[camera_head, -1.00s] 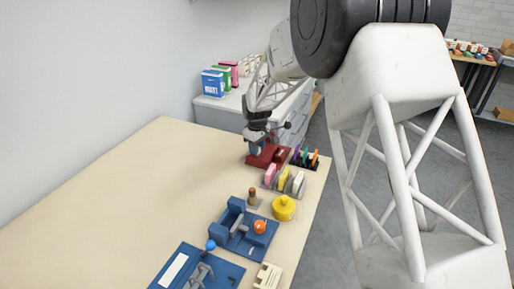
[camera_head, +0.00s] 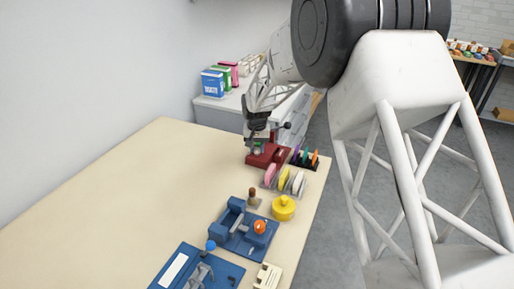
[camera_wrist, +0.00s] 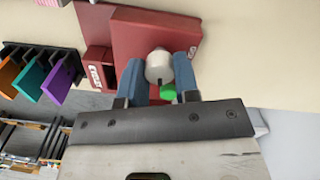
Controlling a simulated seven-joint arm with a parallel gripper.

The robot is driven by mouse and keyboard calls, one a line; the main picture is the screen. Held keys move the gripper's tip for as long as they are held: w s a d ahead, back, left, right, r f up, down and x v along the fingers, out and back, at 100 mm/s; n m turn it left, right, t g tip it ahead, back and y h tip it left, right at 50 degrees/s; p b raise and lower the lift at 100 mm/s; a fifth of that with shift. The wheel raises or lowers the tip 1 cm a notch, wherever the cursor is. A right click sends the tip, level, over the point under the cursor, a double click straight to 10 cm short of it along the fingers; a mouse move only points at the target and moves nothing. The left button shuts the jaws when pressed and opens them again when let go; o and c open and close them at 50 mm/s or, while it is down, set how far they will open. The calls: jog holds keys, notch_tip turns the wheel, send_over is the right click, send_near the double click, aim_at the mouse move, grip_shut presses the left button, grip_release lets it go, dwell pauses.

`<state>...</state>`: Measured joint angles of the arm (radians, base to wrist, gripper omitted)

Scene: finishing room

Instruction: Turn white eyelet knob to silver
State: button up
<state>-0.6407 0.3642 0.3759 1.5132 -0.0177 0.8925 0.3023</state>
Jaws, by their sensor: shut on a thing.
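The red eyelet machine (camera_head: 268,158) stands at the far right corner of the bench. It fills the top middle of the wrist view (camera_wrist: 150,30), with a white label on its side block. The white knob (camera_wrist: 158,65) sits on it and has a dark mark on its near edge. My gripper (camera_wrist: 160,72) has its blue fingers on both sides of the knob and is shut on it. A green spot (camera_wrist: 168,93) shows just below the knob. I see no silver mark. In the head view my gripper (camera_head: 257,147) is low over the machine and covers the knob.
Pink, yellow and white discs in a rack (camera_head: 284,180) and a dark holder with coloured tabs (camera_head: 305,158) stand close by. A yellow pot (camera_head: 284,208), a blue fixture (camera_head: 240,228) and a blue press (camera_head: 197,270) stand nearer. The bench's left side (camera_head: 110,205) is clear.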

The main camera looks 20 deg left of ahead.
aim_at(257, 148)
jog(key=shift+m, duration=1.1)
jog(key=o, duration=0.9)
jog(key=shift+r, duration=0.1)
jog(key=shift+r, duration=3.8)
